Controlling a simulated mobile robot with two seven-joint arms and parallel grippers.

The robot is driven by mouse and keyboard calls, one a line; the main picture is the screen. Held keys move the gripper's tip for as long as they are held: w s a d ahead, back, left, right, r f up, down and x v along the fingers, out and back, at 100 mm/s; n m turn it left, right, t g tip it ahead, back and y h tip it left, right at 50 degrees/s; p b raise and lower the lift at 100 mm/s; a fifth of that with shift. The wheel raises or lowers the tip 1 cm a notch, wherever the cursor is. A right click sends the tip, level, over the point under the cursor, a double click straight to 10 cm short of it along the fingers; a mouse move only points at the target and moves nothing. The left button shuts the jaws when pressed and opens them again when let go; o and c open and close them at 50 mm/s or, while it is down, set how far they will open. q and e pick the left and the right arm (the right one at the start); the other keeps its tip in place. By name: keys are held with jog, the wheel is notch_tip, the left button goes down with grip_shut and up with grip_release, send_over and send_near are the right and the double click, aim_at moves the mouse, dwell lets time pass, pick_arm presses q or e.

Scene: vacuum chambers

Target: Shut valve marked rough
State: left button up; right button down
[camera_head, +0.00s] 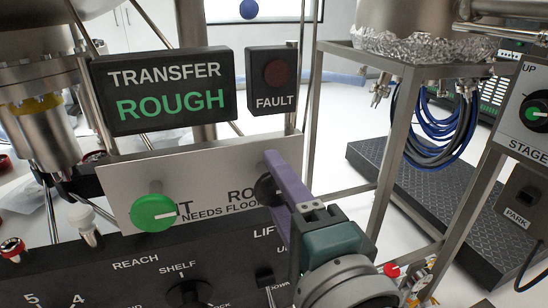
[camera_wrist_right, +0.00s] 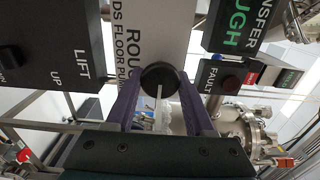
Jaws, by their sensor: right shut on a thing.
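The rough valve is a round black knob (camera_head: 265,189) on a pale panel (camera_head: 215,168), beside a partly covered label reading "RO" and "NEEDS FLOOR". My right gripper (camera_head: 279,178) has purple fingers and reaches the knob from the lower right. The right wrist view shows the knob (camera_wrist_right: 160,77) between the two fingertips, with a white line on its face. The right gripper is shut on this knob. My left gripper is not in view.
A green knob (camera_head: 153,212) sits left on the same panel. A dark FAULT box (camera_head: 275,77) with an unlit-looking red lamp is above. A black control panel (camera_head: 120,270) with REACH, SHELF and LIFT labels lies below. A metal frame (camera_head: 395,150) stands to the right.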

jog(key=shift+c, duration=1.3)
grip_release()
jog(key=shift+s, duration=0.1)
jog(key=v, duration=0.9)
jog(key=shift+s, duration=0.35)
jog(key=shift+r, duration=0.15)
